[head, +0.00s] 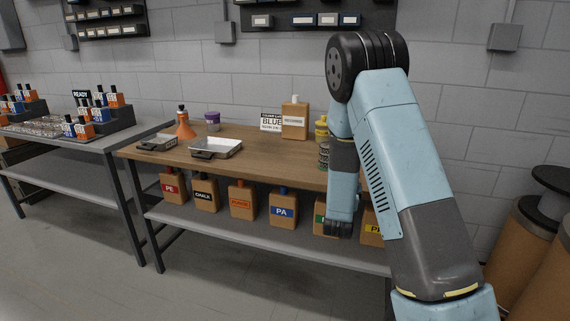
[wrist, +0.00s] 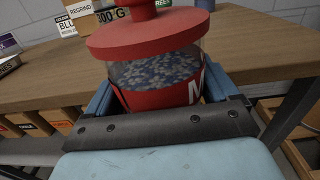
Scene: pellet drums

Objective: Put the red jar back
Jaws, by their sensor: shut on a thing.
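The red jar (wrist: 155,60) fills the middle of the wrist view. It has a wide red lid with a knob, a clear band showing blue and grey pellets, and a red label with part of a white letter. My gripper (wrist: 158,95) is shut on the jar's sides, with blue fingers left and right of it. The jar looks roughly upright and is in front of the wooden workbench (wrist: 255,45). My arm hides the jar and the gripper fingers in the head view. The jar's base is hidden in the wrist view.
The workbench (head: 240,166) carries two metal trays (head: 215,149), an orange bottle (head: 185,125), a purple-lidded jar (head: 212,121), a regrind container (head: 294,120) and a yellow-topped container (head: 321,128). Labelled brown containers (head: 241,200) stand on its lower shelf. Drums (head: 525,240) stand at right.

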